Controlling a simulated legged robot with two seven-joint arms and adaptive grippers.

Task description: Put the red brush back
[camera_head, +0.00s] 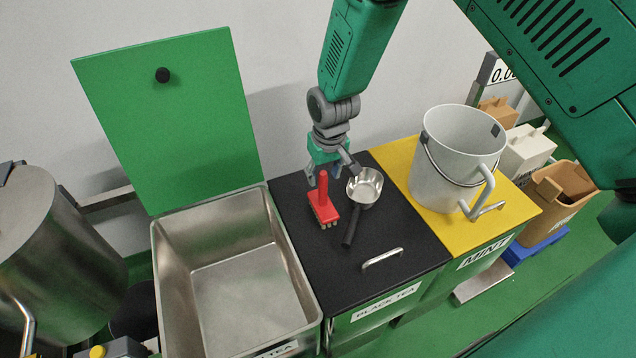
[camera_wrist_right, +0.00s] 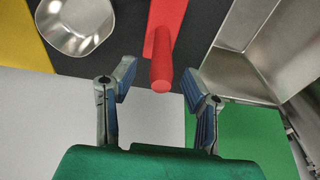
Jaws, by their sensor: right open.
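The red brush (camera_head: 323,204) stands on the black lid labelled BLACK TEA, its handle pointing up and its bristles on the lid. My right gripper (camera_head: 330,170) is open and empty just behind and above the handle. In the right wrist view, the end of the red brush handle (camera_wrist_right: 162,72) lies ahead of the space between the two fingertips of the right gripper (camera_wrist_right: 158,82), nearer the right finger. I cannot see the fingers touching it. My left gripper is not in view.
A metal scoop (camera_head: 365,188) lies right of the brush on the black lid (camera_head: 385,235). A grey bucket (camera_head: 450,165) stands on the yellow MINT lid (camera_head: 520,213). An open, empty steel bin (camera_head: 240,285) with a raised green lid (camera_head: 170,120) is at left.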

